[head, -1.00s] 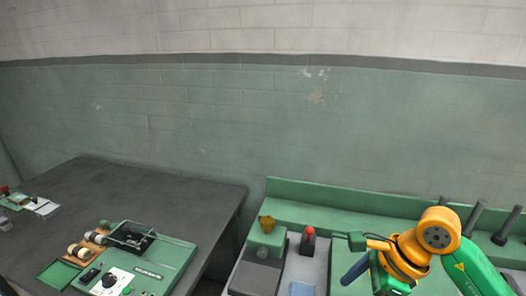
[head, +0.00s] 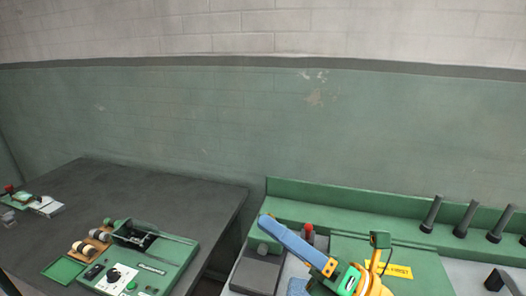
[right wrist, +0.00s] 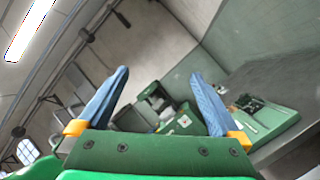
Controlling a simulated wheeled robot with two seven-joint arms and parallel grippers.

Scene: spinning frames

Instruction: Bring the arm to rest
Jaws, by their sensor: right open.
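My right gripper (head: 266,224) is over the green-backed bench in the head view, with a long blue finger pointing up and left. Its orange and green wrist is at the bottom edge, and the second finger cannot be made out there. In the right wrist view both blue fingers of the right gripper (right wrist: 158,76) stand wide apart with nothing between them. My left gripper is not in view.
The green-backed bench (head: 330,194) carries a red-topped item (head: 308,230), a grey-green block (head: 258,270) and several dark posts (head: 466,219). A dark table (head: 90,193) at left holds a green device (head: 160,262) with spools. The wall behind is bare.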

